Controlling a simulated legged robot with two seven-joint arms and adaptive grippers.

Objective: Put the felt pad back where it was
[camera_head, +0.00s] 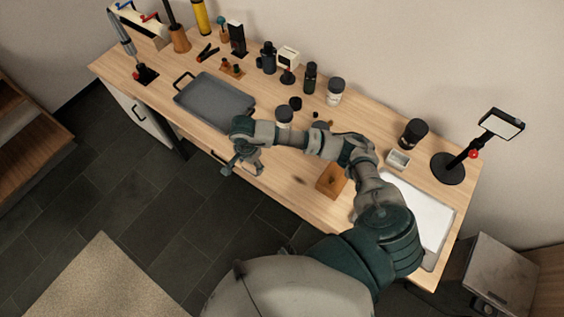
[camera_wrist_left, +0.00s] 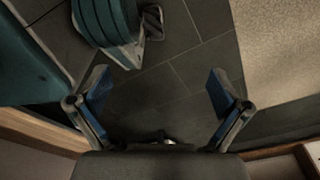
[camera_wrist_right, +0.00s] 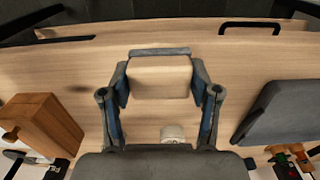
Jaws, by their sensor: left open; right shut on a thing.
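My right gripper (camera_wrist_right: 160,75) is shut on a pale, wood-coloured block with a grey strip along its far edge, which I take to be the felt pad (camera_wrist_right: 160,51). The right wrist view shows it between the two fingers, with the wooden tabletop beyond. In the head view my right gripper (camera_head: 243,162) is over the front edge of the table (camera_head: 285,165), right of and in front of the grey tray (camera_head: 215,101); the pad is hard to make out there. My left gripper (camera_wrist_left: 160,92) is open and empty, with dark floor tiles beyond it.
A wooden block (camera_head: 331,181) stands to the right of my right gripper; it also shows in the right wrist view (camera_wrist_right: 45,125). Jars, bottles and small tools line the back. A white tray (camera_head: 433,225) and a lamp-like stand (camera_head: 448,168) are at the right.

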